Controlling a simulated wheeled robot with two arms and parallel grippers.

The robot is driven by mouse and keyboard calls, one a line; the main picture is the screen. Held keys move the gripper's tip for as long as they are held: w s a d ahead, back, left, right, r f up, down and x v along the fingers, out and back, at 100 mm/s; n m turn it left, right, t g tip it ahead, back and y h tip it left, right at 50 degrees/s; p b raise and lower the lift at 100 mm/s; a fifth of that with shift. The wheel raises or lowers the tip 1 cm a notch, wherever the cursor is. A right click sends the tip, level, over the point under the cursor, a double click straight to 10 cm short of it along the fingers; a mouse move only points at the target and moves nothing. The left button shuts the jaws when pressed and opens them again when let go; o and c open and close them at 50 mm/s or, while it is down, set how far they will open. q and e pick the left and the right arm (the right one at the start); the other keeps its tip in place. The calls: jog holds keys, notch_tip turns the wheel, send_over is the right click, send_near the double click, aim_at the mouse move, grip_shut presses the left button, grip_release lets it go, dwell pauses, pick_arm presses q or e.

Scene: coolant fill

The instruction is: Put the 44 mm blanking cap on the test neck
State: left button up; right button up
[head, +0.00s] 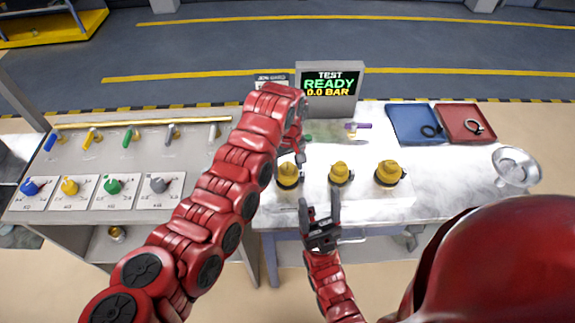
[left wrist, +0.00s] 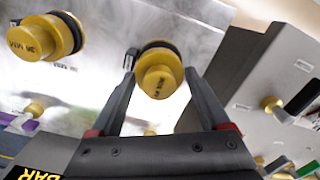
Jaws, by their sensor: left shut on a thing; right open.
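Three yellow caps with black rings stand in a row at the front of the white bench: the left cap (head: 287,175), the middle cap (head: 340,173) and the right cap (head: 389,172). My left gripper (head: 294,160) reaches down over the left cap. In the left wrist view its fingers are on either side of that cap (left wrist: 158,80), shut on it. My right gripper (head: 320,222) is open and empty in front of the row. I cannot surely pick out the test neck; my left arm hides part of the bench.
A test display (head: 331,90) reading READY 0.0 BAR stands behind. A purple-handled fitting (head: 357,128) is before it. A blue tray (head: 415,112) and a red tray (head: 455,115) with rings, and a metal bowl (head: 515,168), are right. A panel with coloured levers (head: 130,150) is left.

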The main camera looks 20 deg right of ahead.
aim_at(288, 166)
pick_arm(q)
jog(key=shift+f, duration=0.3)
jog(key=o, duration=1.2)
jog(key=shift+r, duration=0.1)
jog(key=shift+r+b, duration=0.3)
jog(key=shift+b, duration=0.1)
notch_tip(288, 166, up, 17)
jog(key=b, duration=0.3)
jog(key=shift+f, duration=0.2)
